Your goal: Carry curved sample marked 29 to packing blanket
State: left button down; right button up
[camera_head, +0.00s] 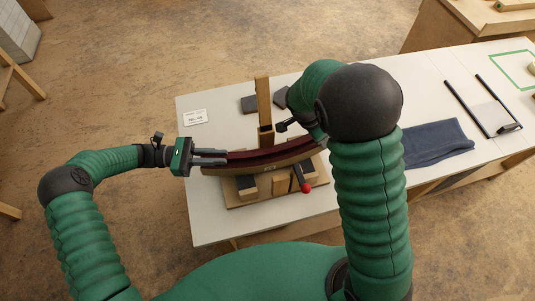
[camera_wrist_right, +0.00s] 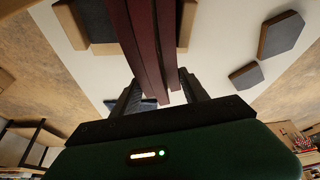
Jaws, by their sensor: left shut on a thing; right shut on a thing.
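The curved sample (camera_head: 265,158) is a long bowed piece with dark red layers and a light wood front edge. It lies over a wooden form (camera_head: 280,185) on the white table; I cannot read a number on it. My left gripper (camera_head: 224,157) is shut on its left end. My right gripper is hidden behind my right arm in the head view; in the right wrist view (camera_wrist_right: 160,92) it is shut on the dark red strips of the sample. The packing blanket (camera_head: 436,144) is a folded blue-grey cloth right of my right arm.
A wooden post (camera_head: 263,100) stands behind the sample. A red-knobbed lever (camera_head: 305,187) is at the form's front. Dark blocks (camera_head: 249,104) and a white card (camera_head: 195,117) lie behind. A black-railed frame (camera_head: 487,108) lies beyond the blanket.

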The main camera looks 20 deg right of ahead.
grip_shut()
pick_arm(q)
jog(key=shift+r, duration=0.1)
pick_arm(e)
jog(key=shift+r, duration=0.15)
